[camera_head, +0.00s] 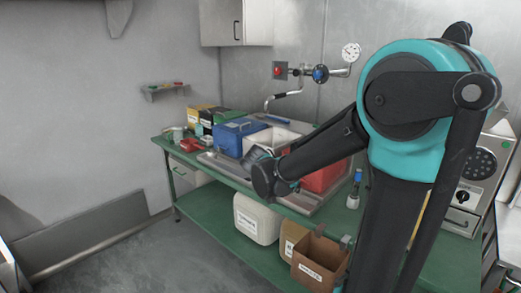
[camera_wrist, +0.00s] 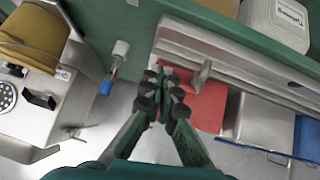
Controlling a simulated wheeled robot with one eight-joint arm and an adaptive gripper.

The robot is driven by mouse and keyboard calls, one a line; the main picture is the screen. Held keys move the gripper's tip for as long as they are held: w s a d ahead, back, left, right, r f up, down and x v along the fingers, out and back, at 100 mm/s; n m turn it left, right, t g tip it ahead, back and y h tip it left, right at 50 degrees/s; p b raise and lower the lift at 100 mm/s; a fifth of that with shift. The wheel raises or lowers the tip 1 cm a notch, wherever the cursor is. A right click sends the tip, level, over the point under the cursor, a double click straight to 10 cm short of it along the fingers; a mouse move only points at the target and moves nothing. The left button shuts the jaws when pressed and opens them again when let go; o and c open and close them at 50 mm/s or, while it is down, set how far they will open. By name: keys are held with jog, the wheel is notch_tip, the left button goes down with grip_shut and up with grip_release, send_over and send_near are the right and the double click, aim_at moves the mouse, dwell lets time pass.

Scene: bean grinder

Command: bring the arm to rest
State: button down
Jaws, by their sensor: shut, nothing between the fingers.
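My gripper (camera_wrist: 163,82) shows in the wrist view, with its dark fingers together and nothing between them. It appears in front of a red container (camera_wrist: 204,110) and the metal sink surround. In the head view, my teal and black arm fills the right side and reaches left over the green bench (camera_head: 218,205). Its black wrist end is above the sink area. I cannot make out the fingertips there.
The bench holds a blue bin (camera_head: 235,137), a red bin (camera_head: 325,178), a blue-capped bottle (camera_head: 354,190) and a grey machine with a dial (camera_head: 478,170). A tap (camera_head: 285,95) comes from the wall. A white canister (camera_head: 257,218) and a brown box (camera_head: 318,263) sit on the lower shelf. The floor at left is clear.

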jog(key=s+d+f+n+y, duration=0.1)
jog(key=s+f+n+y, duration=0.2)
jog(key=s+f, duration=0.3)
jog(key=s+d+f+n+g+y, duration=0.1)
jog(key=s+f+n+y, duration=0.3)
jog(key=s, duration=0.9)
notch_tip(320, 180, down, 3)
jog(key=shift+s+d+f+n, duration=0.1)
jog(key=shift+s+d+n, duration=0.1)
jog(key=shift+n, duration=0.4)
jog(key=shift+w, duration=0.1)
